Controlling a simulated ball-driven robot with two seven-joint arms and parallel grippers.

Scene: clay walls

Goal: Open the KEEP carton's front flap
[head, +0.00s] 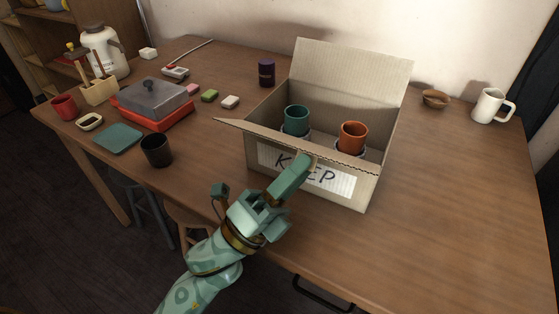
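The KEEP carton (252,150) is an open cardboard box near the front edge of the table, with a white KEEP label (340,183) on its front face. Its back flap (350,75) stands upright, and a narrow flap (232,124) sticks out at the left. I cannot clearly make out a separate front flap. A green cup (296,119) and an orange cup (352,136) stand inside. My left gripper (262,174) is in front of the carton, fingers apart and empty. One finger covers part of the label; I cannot tell whether it touches. My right gripper is out of view.
A black cup (156,151), a teal cloth (118,139) and a red box with a grey lid (153,102) are on the left. A brown bowl (436,98) and white mug (491,106) stand right. The right front table is clear.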

